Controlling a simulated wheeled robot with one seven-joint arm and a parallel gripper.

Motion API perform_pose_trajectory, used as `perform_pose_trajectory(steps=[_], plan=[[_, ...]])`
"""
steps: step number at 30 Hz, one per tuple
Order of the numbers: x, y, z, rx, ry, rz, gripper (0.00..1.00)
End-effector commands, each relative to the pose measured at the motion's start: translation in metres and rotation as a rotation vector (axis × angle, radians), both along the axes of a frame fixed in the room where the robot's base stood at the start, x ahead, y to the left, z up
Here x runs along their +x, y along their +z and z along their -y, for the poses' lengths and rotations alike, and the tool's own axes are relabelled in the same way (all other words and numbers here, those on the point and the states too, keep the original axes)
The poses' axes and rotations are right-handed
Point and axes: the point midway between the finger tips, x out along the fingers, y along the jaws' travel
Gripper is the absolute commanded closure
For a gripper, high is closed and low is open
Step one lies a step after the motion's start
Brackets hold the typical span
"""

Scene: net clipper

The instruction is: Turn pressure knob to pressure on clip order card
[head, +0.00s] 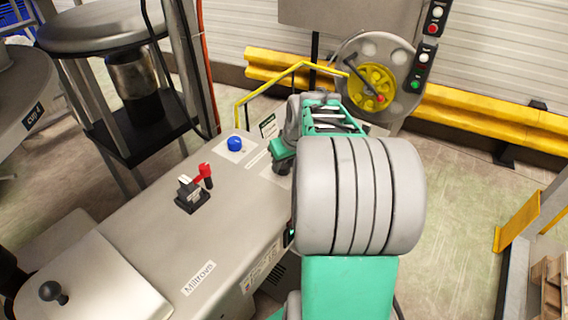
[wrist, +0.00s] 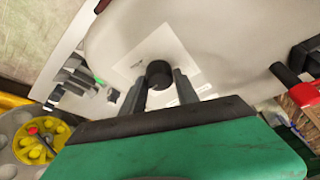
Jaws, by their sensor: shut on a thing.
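A round black knob (wrist: 158,73) sits on a white label plate (wrist: 145,50) on the grey machine top in the wrist view. My gripper (wrist: 160,82) has one dark finger on each side of the knob and is shut on it. In the head view my gripper (head: 284,160) is partly hidden by my arm, and I cannot make out the knob there. A small upright card (head: 268,125) with dark print stands at the far edge of the machine. Its writing is too small to read.
A blue button (head: 235,143) and a red-handled lever (head: 204,172) stand on the machine top (head: 240,200), left of my gripper. A yellow bent bar (head: 270,85) rises behind. A yellow-hubbed wheel (head: 372,88) and push buttons (head: 417,72) are farther back.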

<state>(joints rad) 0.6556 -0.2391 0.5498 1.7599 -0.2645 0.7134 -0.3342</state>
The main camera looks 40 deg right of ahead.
Motion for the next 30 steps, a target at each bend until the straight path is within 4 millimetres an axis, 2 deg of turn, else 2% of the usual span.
perform_pose_trajectory(steps=[18, 30], plan=[[0.0006, -0.0001, 0.0039, 0.001, 0.516, 0.001, 1.00], [0.0015, 0.0005, 0.0045, -0.001, 0.721, 0.002, 1.00]])
